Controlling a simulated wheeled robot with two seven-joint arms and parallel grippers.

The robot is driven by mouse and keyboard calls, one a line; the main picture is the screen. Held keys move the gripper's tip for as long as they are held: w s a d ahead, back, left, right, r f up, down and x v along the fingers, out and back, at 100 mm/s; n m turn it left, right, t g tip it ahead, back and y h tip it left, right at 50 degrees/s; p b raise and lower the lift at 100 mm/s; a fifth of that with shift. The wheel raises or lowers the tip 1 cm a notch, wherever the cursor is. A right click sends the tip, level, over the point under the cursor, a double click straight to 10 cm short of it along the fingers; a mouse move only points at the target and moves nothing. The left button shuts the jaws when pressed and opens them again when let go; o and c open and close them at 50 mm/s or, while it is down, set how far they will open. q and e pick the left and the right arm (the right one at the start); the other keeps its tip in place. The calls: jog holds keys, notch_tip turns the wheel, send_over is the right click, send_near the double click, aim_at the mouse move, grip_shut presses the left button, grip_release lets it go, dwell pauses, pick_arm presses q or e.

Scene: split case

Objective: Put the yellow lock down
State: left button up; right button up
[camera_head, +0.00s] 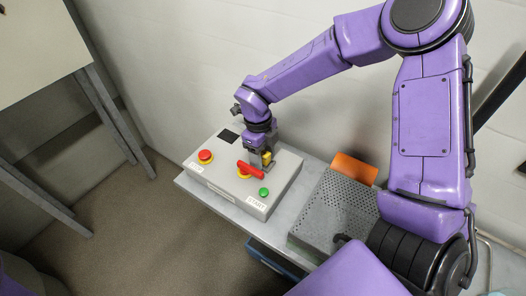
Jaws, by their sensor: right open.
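My right gripper (263,162) is over the grey control box, with its jaws pointing down. A small yellow piece, which looks like the yellow lock (266,157), shows at its fingertips, just behind a red bar (250,170). The jaws are open around or beside the lock; I cannot tell which, or whether they touch it. The wrist hides part of this spot. The red bar lies over a yellow base (243,174) on the box top. My left gripper is not in view.
The control box (225,188) also has a red button (205,156) at its left and a green START button (264,192). It stands on a grey table (313,172). To the right are a perforated metal box (338,215) and an orange piece (354,168).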

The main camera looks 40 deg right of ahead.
notch_tip(320, 180, up, 12)
jog(key=w+b, duration=0.1)
jog(key=shift+w+a, duration=0.2)
jog(key=shift+a, duration=0.05)
jog(key=shift+s, duration=0.1)
